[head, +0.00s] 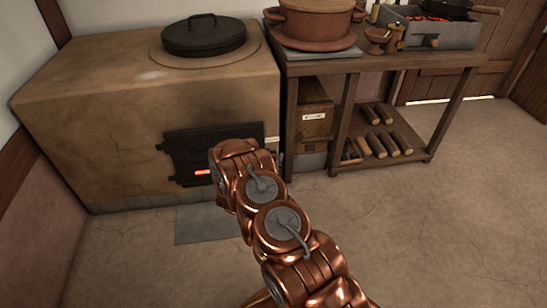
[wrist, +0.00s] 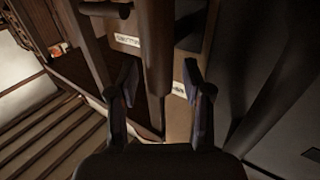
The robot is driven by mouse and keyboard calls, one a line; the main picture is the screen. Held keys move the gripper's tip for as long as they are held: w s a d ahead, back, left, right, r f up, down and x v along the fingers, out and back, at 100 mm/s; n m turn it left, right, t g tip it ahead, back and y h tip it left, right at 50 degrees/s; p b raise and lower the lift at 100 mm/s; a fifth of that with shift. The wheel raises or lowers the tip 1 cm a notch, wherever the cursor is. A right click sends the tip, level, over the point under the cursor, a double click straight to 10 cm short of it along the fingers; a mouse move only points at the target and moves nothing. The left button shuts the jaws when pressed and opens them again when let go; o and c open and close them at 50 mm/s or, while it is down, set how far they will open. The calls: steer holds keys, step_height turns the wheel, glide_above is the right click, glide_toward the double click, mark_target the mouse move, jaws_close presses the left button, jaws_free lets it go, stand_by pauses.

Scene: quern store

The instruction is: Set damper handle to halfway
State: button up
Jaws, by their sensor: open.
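The clay stove (head: 90,110) stands at the left in the head view, with a black iron door (head: 185,150) on its front and an orange glow low in the door. I cannot make out a damper handle for certain in either view. A small white label (head: 271,140) shows on the stove front, right of the door. My gripper (wrist: 161,70) is open in the wrist view, its two dark fingers apart on either side of a brown upright bar. I cannot tell whether they touch it. In the head view my arm hides the gripper and part of the door.
A wooden bench (head: 375,65) stands right of the stove, with a labelled wooden box (head: 314,108) and several logs (head: 375,145) below. A lidded black pot (head: 203,35) sits on the stove. The floor (head: 420,235) at front right is clear.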

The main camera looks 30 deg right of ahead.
jaws_close()
stand_by(0.6)
